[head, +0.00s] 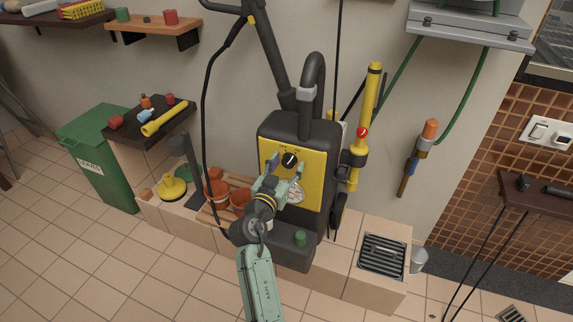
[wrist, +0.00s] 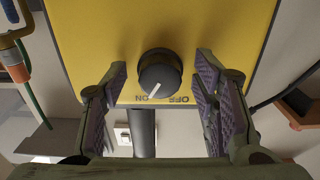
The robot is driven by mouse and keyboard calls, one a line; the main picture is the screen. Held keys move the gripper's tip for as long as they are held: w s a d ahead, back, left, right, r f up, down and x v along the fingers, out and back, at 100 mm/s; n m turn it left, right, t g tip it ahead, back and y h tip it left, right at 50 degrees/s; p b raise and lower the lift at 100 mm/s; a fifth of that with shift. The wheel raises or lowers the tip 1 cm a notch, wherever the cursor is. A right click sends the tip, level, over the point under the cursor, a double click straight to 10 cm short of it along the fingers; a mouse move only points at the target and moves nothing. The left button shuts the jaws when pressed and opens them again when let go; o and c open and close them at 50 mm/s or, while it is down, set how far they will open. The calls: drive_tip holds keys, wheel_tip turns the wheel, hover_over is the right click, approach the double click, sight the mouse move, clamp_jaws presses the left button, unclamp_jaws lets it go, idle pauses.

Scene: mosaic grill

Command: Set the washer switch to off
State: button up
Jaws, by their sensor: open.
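The washer (head: 318,205) is a black upright machine with a yellow front panel (head: 313,177) against the wall. Its switch is a round black knob (head: 289,159) high on that panel, and it also shows in the wrist view (wrist: 160,72). In the wrist view the lettering is upside down; the knob's white pointer line points toward ON, with OFF printed to the right. My gripper (head: 286,167) is in front of the panel. Its two fingers stand open on either side of the knob, with a gap on each side in the wrist view (wrist: 162,78). Nothing is held.
A black hose (head: 207,100) hangs left of the washer. Terracotta pots (head: 217,193) sit on the ledge to the left, near my arm. A yellow spray lance (head: 367,110) stands to the right. A green bin (head: 100,160) is at the far left.

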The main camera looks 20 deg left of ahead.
drive_tip(key=c, duration=1.2)
drive_tip(key=shift+o, duration=0.2)
drive_tip(key=n, duration=0.6)
drive_tip(key=shift+d+p, duration=0.1)
drive_tip(key=shift+p, duration=0.25)
drive_tip(key=n+p, duration=0.2)
drive_tip(key=n, duration=0.3)
drive_tip(key=shift+n, duration=0.4)
drive_tip(key=o, duration=1.2)
drive_tip(key=shift+c, duration=0.2)
